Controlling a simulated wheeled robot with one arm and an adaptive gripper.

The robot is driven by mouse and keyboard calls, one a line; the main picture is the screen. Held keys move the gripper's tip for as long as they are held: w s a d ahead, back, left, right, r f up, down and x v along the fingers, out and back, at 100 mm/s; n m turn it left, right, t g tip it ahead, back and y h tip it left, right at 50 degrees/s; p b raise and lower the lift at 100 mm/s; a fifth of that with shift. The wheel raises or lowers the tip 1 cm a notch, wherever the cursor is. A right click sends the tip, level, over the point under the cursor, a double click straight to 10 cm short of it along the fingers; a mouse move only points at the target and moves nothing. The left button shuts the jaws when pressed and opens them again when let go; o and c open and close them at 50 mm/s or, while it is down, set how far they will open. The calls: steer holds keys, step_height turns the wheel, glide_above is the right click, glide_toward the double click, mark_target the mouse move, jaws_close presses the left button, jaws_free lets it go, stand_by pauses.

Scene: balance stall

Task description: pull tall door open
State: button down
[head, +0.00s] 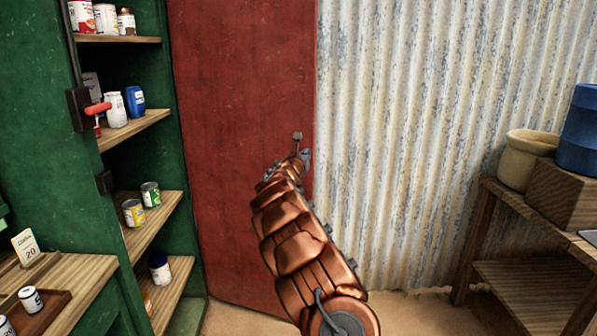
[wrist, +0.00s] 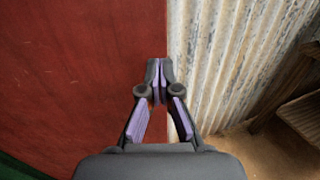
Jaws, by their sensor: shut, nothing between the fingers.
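A tall red panel, which looks like the tall door (head: 240,120), stands at the right side of the open green cabinet (head: 35,120). Its free right edge is toward the corrugated wall, and its lower right part is hidden behind my arm. In the wrist view the red door (wrist: 75,75) fills the left side and its edge runs down the middle. My gripper (head: 301,146) is at that right edge, around mid-height. Its fingers (wrist: 158,66) are together with nothing between them. I cannot tell whether they touch the door.
The cabinet's shelves (head: 135,130) hold several cans and bottles. A red-handled latch (head: 97,108) is on its left post. A corrugated metal wall (head: 420,120) is behind. A wooden bench (head: 487,240) with a pot (head: 525,158) stands at right. Sandy floor (head: 415,315) shows between.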

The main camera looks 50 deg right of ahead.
steer(key=b+v, duration=0.2)
steer(key=v, duration=0.8)
steer(key=shift+a, duration=0.2)
stand_by(0.3)
steer(key=shift+s, duration=0.1)
